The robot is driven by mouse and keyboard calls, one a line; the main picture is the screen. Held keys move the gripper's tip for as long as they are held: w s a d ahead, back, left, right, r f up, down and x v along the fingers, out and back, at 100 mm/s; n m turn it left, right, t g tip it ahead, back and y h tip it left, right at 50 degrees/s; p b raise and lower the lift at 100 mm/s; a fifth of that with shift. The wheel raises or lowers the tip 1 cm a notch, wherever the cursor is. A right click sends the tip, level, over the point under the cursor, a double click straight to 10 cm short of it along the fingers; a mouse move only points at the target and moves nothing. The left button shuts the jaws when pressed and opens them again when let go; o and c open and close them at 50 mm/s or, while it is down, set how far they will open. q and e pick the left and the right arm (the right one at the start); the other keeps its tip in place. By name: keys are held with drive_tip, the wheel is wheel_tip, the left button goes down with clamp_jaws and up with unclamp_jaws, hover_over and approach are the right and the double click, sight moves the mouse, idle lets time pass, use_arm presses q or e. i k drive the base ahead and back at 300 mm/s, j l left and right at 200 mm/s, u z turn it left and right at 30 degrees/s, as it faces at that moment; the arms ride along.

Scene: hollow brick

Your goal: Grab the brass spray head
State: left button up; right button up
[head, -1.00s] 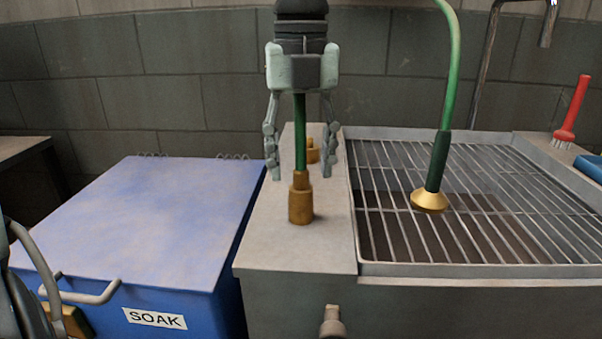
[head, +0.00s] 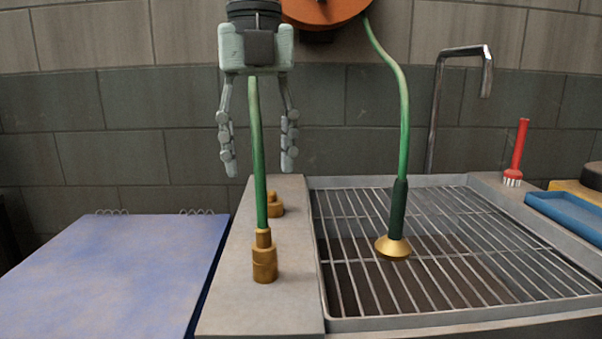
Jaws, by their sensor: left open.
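The brass spray head (head: 393,248) is a flared gold cone at the lower end of a dark green grip (head: 398,208). It hangs from a green hose (head: 404,115) over the sink grating, mouth down. My left gripper (head: 258,168) points down from the top, left of the spray head and well apart from it. Its fingers are spread. A second green hose length (head: 258,155) rises from a brass fitting (head: 264,262) and shows between the fingers. It disappears at the palm; I cannot tell whether the fingers touch it. My right gripper is not in view.
An orange reel (head: 325,10) is on the wall above. A faucet (head: 437,110), a red brush (head: 517,155) and a blue tray (head: 568,215) are around the sink grating (head: 345,295). A blue lidded bin (head: 110,275) stands left of the grey ledge (head: 225,290).

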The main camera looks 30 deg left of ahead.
sight(391, 246)
drive_tip(key=j+z, duration=0.25)
drive_tip(key=z, duration=0.2)
drive_tip(key=k+j+z, duration=0.15)
drive_tip(key=z, duration=0.35)
drive_tip(key=k+j+z, duration=0.15)
drive_tip(key=z, duration=0.3)
drive_tip(key=j, duration=0.1)
